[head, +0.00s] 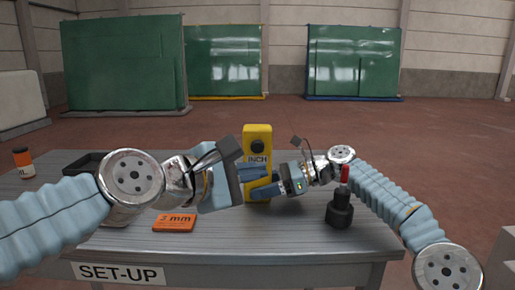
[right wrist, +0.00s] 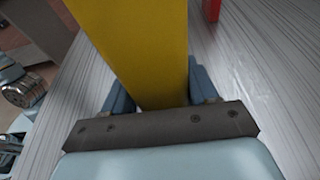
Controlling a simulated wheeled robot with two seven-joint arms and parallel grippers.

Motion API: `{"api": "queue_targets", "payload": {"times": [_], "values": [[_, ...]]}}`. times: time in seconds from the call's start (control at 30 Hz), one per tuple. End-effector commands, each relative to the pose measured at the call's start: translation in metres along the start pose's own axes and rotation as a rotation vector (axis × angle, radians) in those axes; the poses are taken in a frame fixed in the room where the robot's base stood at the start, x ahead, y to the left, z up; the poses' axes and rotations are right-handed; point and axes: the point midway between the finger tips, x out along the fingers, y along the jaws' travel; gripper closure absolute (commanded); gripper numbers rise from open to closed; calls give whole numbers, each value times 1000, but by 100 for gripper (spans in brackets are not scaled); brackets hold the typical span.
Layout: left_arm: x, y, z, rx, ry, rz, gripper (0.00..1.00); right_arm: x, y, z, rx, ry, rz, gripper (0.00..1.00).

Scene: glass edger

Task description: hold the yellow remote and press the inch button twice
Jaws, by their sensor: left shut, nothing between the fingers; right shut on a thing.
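The yellow remote (head: 257,138) stands upright over the table, with a dark round button (head: 258,146) above the word INCH on its face. My right gripper (head: 262,190) is shut on its lower part from the right; the right wrist view shows the yellow body (right wrist: 145,50) between the blue fingers. My left gripper (head: 262,172) is shut and empty, its fingertips in front of the remote's face, below the button and the INCH label. Whether the left fingertips touch the remote I cannot tell. The remote's lower face is partly hidden by both grippers.
The grey table (head: 240,240) carries an orange 3 mm block (head: 175,222), a black tray (head: 88,163), an orange-and-white bottle (head: 23,162) and a black tool with a red top (head: 340,210). Green glass racks (head: 125,65) stand far behind. The front middle of the table is clear.

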Motion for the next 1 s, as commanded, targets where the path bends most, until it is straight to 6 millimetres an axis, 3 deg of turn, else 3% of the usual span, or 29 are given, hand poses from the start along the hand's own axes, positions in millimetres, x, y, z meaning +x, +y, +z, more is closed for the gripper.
{"api": "queue_targets", "payload": {"times": [0.37,1.0], "values": [[6,4,-4,3,-1,-1,100,0,0,0,0,-1,0,59],[58,42,-42,5,-1,-1,100,0,0,0,0,-1,0,59]]}}
